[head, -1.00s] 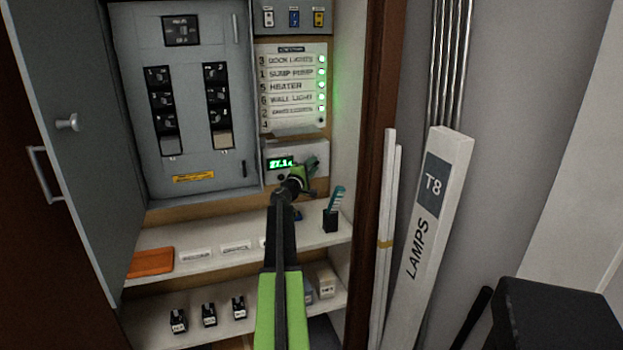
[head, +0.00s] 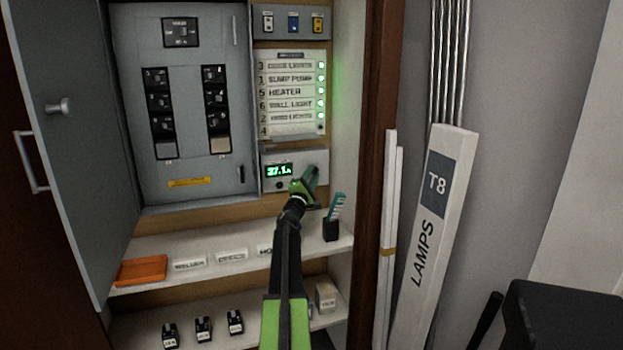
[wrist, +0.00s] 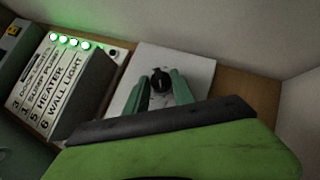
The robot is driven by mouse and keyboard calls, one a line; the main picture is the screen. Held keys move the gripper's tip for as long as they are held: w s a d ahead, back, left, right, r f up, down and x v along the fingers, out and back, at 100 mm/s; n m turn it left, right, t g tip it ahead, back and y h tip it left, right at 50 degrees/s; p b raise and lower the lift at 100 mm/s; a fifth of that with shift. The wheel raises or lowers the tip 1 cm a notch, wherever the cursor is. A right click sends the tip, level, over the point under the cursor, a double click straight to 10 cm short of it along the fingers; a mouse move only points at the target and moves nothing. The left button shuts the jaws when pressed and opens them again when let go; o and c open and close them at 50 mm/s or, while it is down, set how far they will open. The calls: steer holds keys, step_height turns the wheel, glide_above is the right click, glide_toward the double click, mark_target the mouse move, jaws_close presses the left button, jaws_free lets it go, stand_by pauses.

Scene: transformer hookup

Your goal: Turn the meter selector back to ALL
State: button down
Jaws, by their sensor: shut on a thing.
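The meter (head: 300,157) is a pale box below the label board, with a lit green display (head: 279,170) that seems to read 37.1. Its black selector knob (wrist: 160,80) shows in the wrist view on the pale meter face (wrist: 190,66). My gripper (head: 309,182) is at the right part of the meter. In the wrist view its green fingers (wrist: 160,92) stand on both sides of the knob and are shut on it. The knob is hidden behind the gripper in the head view, and I cannot read the selector markings.
A label board (head: 290,92) with several green lamps is above the meter. A black holder (head: 330,229) with a teal brush-like item stands on the shelf below, close to my arm. An orange tray (head: 140,270) lies at the shelf's left. The cabinet door (head: 75,130) stands open.

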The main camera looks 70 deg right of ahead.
steer(key=c, duration=1.1)
jaws_free()
steer(key=shift+s, duration=0.1)
steer(key=shift+a+f, duration=0.2)
steer(key=shift+a, duration=0.1)
steer(key=b+v, duration=0.6)
steer(key=v, duration=1)
steer(key=shift+a+f, duration=0.15)
steer(key=shift+a, duration=0.2)
